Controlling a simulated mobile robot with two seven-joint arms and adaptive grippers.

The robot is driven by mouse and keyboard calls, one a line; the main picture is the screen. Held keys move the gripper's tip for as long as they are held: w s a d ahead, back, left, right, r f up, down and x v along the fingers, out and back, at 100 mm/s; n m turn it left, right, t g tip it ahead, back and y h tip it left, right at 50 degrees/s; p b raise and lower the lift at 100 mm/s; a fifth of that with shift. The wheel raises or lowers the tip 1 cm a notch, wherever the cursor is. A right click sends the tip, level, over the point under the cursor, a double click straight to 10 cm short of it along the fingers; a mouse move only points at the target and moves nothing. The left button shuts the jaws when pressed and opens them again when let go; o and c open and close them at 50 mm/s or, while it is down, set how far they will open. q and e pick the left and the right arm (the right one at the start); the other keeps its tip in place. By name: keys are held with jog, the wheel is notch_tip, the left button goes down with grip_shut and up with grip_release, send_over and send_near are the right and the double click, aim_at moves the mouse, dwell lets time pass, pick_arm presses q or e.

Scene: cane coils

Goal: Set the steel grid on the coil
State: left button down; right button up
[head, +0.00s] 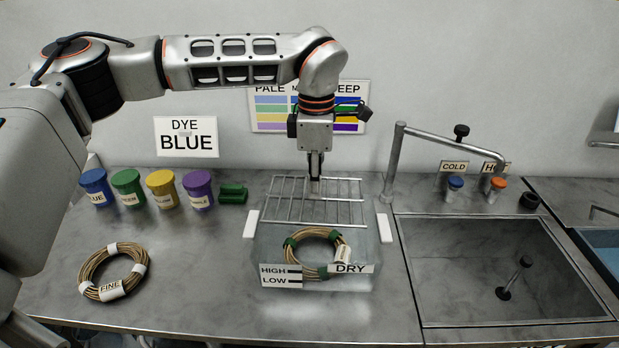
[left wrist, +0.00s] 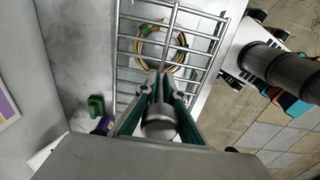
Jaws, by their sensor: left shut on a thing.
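My left gripper (head: 314,178) points straight down and is shut on the steel grid (head: 290,207), a flat rack of thin bars, near its middle. The grid looks level and sits over the back part of a clear tank (head: 262,240); its height above the tank is hard to tell. A tan coil with green ties (head: 292,241) and a DRY tag lies in the tank, in front of the grid in the head view. In the left wrist view, the gripper (left wrist: 160,88) is at the grid (left wrist: 205,35), and the coil (left wrist: 146,53) shows behind the bars. My right gripper is out of view.
Another coil with white ties (head: 84,272), tagged FINE, lies at the left. Blue, green, yellow and purple dye pots (head: 162,190) and a green block (head: 233,193) stand behind. A tap (head: 393,165) and sink (head: 470,300) are at the right. White pieces (head: 385,228) flank the tank.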

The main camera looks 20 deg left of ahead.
aim_at(317, 202)
pick_arm(q)
jog(key=shift+w+d+f+n, duration=0.15)
jog(key=shift+d+f+n, duration=0.05)
jog(key=shift+d+n, duration=0.1)
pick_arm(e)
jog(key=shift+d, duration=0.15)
pick_arm(q)
jog(key=shift+a+f, duration=0.1)
jog(key=shift+f, duration=1.25)
jog(key=shift+f+b, duration=0.35)
jog(key=shift+f, duration=0.55)
jog(key=shift+f+b, duration=0.35)
jog(key=shift+b, duration=0.05)
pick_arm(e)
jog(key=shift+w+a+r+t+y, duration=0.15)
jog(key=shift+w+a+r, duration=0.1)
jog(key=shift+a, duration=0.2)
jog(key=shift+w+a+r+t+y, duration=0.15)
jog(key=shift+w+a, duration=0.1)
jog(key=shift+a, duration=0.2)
pick_arm(q)
jog(key=shift+f, duration=0.15)
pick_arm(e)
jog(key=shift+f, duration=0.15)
